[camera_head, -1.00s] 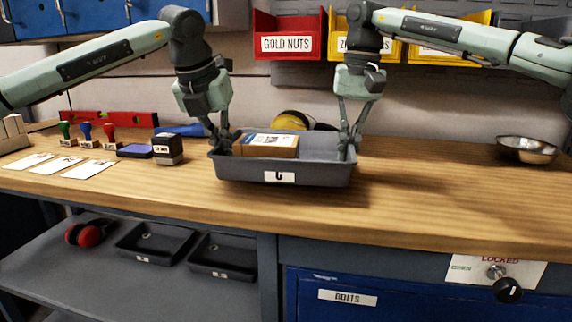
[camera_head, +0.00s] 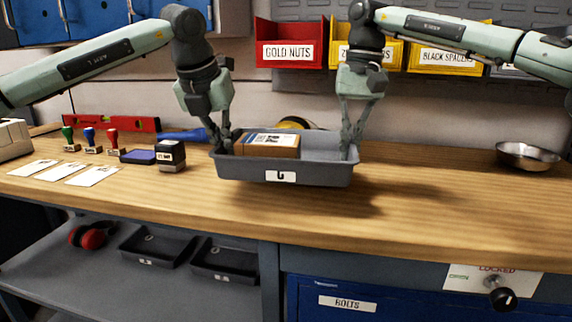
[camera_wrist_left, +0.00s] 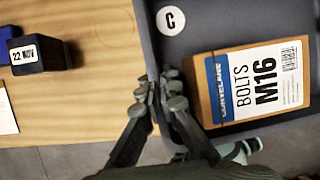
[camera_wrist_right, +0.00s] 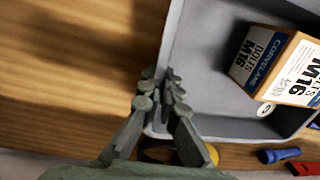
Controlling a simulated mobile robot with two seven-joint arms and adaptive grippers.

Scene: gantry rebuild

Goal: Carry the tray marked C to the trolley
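The grey tray marked C (camera_head: 320,174) is held level between my grippers, a little above the wooden bench, with its shadow falling on the wood. A round C label (camera_wrist_left: 170,20) shows inside it in the left wrist view. A cardboard box labelled BOLTS M16 (camera_head: 268,144) lies in the tray; it also shows in the right wrist view (camera_wrist_right: 272,62). My left gripper (camera_head: 222,142) is shut on the tray's left wall. My right gripper (camera_head: 352,140) is shut on the right wall. The trolley is not in view.
Stamps (camera_head: 90,142), white cards (camera_head: 62,170) and a black date stamp (camera_head: 171,155) stand left on the bench (camera_head: 430,205). A metal bowl (camera_head: 527,156) is at right. Something yellow (camera_head: 294,123) lies behind the tray. Red earmuffs (camera_head: 92,236) and dark trays (camera_head: 155,246) are on the shelf below.

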